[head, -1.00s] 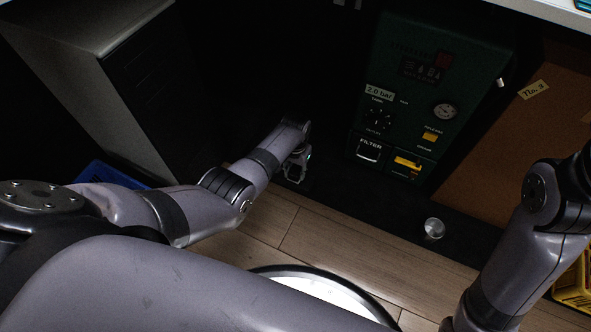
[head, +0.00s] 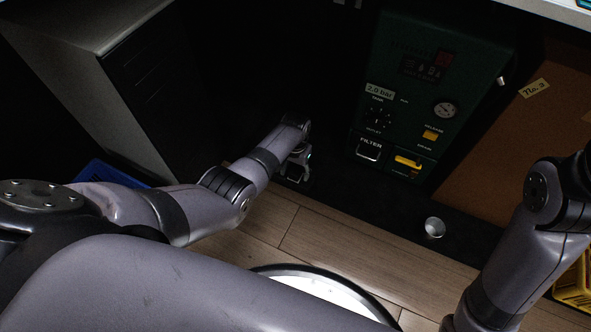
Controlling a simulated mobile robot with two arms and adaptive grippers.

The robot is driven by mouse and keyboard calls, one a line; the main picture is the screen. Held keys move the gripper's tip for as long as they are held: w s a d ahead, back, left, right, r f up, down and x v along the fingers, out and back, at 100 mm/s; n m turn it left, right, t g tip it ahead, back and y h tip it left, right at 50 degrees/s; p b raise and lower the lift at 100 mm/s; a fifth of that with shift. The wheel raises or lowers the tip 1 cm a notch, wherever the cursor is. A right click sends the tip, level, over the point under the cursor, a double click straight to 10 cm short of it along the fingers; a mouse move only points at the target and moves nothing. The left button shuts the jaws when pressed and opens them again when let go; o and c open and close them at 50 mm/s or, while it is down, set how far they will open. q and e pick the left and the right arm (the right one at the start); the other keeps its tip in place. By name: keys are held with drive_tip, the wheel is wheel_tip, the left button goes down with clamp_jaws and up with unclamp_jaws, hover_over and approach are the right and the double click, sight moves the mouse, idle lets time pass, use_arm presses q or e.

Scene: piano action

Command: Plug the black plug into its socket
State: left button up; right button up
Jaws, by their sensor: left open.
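My left gripper (head: 294,174) is open, low in the dark space left of the green machine, just above the black floor mat. I cannot make out anything between its fingers. The black plug and its socket cannot be told apart from the dark surroundings. My right arm comes down at the right edge, and its gripper is out of the picture.
The green machine (head: 468,84) with a gauge and yellow handle stands right of my left gripper. A small metal cup (head: 434,228) is on the black mat (head: 365,208). A grey cabinet (head: 85,75) stands left, a brown board (head: 520,135) right. Wooden floor (head: 330,240) lies in front.

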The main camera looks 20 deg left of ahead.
use_arm(q)
drive_tip(key=shift+r, duration=0.1)
wheel_tip(320, 180, up, 12)
idle(0.7)
idle(0.4)
